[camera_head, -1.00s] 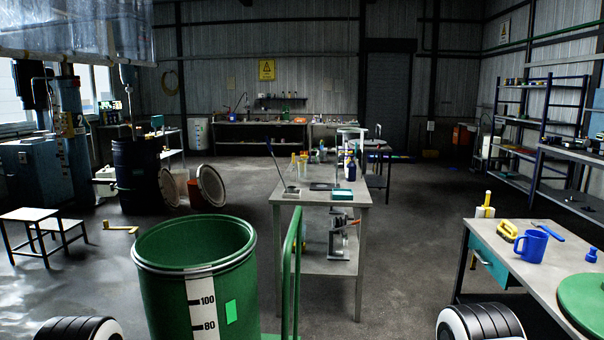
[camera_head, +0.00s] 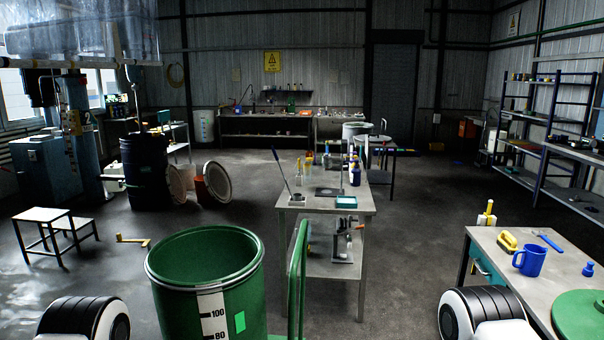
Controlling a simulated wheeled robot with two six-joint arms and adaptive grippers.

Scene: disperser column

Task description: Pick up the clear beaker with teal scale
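A clear beaker with a teal scale cannot be made out for sure. Small vessels and bottles, among them a blue bottle (camera_head: 356,171), stand on the middle bench (camera_head: 325,205), too small and dark to tell apart. Neither gripper shows in the head view. Only rounded black-and-white parts of my arms show at the bottom left and bottom right.
A large green drum (camera_head: 205,285) with a white scale strip stands close in front, beside a green upright rail (camera_head: 298,280). A side table at right holds a blue mug (camera_head: 530,260) and a green lid (camera_head: 582,318). A step stool (camera_head: 42,216) stands left. Floor right of the bench is clear.

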